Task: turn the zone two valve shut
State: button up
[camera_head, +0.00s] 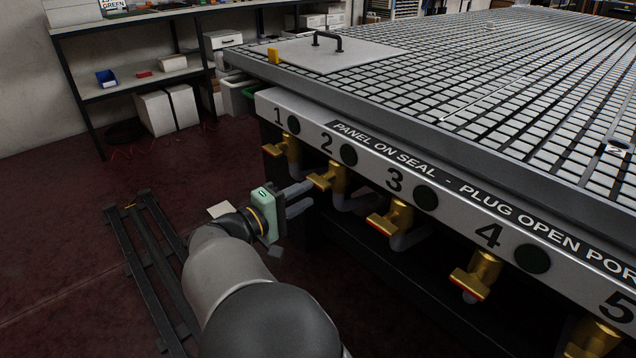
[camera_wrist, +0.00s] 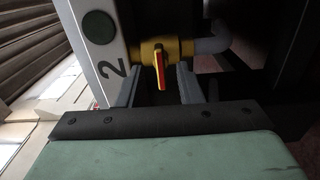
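The zone two valve (camera_head: 328,178) is a brass body with a yellow-and-red handle, under the "2" label on the table's side panel. In the wrist view its handle (camera_wrist: 160,69) stands crosswise to the yellow body and the grey pipe. My gripper (camera_head: 307,196) reaches the valve from the left. In the wrist view my gripper (camera_wrist: 159,84) is open, with one grey finger on each side of the handle and dark gaps between. The fingers seem apart from the handle. In the head view the handle is partly hidden by the fingers.
Similar valves sit along the panel: valve one (camera_head: 284,150) close on the left, valve three (camera_head: 391,219) and valve four (camera_head: 475,277) to the right. Grey pipes (camera_head: 357,201) run behind. The table edge (camera_head: 400,125) overhangs above. Open floor (camera_head: 90,230) lies left.

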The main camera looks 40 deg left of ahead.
jog(key=p+v, duration=0.2)
jog(key=v, duration=0.9)
jog(key=shift+s+p, duration=0.2)
jog(key=shift+p, duration=0.1)
jog(key=shift+a, duration=0.1)
